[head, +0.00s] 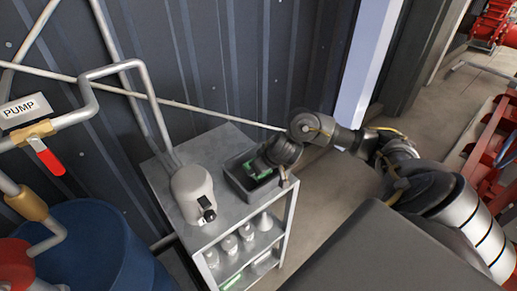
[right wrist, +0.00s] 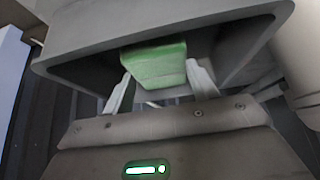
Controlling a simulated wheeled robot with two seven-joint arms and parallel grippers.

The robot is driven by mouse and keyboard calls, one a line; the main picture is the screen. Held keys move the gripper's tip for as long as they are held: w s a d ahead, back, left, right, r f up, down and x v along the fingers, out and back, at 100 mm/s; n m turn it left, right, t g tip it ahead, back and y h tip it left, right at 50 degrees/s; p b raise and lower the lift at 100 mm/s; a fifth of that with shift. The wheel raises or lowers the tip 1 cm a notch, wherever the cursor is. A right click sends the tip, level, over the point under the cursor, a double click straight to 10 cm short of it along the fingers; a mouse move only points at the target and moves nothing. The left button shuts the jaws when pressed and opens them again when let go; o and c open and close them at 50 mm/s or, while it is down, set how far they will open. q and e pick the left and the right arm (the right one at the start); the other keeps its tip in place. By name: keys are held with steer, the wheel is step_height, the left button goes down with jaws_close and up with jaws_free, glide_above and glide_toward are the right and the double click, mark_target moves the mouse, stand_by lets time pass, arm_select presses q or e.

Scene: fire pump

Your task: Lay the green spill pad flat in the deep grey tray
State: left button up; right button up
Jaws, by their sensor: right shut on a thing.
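The deep grey tray (head: 240,184) stands on the top shelf of a grey metal cart, at its right side. My right gripper (head: 260,168) reaches down into the tray from above. It is shut on the green spill pad (head: 264,175), of which only small green patches show in the head view. In the right wrist view the pad (right wrist: 155,66) sits between the two fingertips of my gripper (right wrist: 159,82), within the tray's rim (right wrist: 165,32). I cannot tell whether the pad touches the tray floor. My left gripper is not in view.
A beige rounded device (head: 190,192) with a dark display stands left of the tray on the cart (head: 160,190). Several pale bottles (head: 229,245) fill the shelf below. Pipes, a red-handled valve (head: 46,156) and a blue drum (head: 90,255) are at the left.

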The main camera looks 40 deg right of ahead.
steer(key=shift+w+f+b, duration=0.15)
steer(key=shift+f+b, duration=0.2)
steer(key=shift+f, duration=0.6)
steer(key=shift+w+f+b, duration=0.15)
steer(key=shift+f+b, duration=0.15)
steer(key=shift+f, duration=0.6)
steer(key=o, duration=0.9)
steer(key=shift+o, duration=0.2)
steer(key=p+v, duration=0.5)
steer(key=v, duration=0.7)
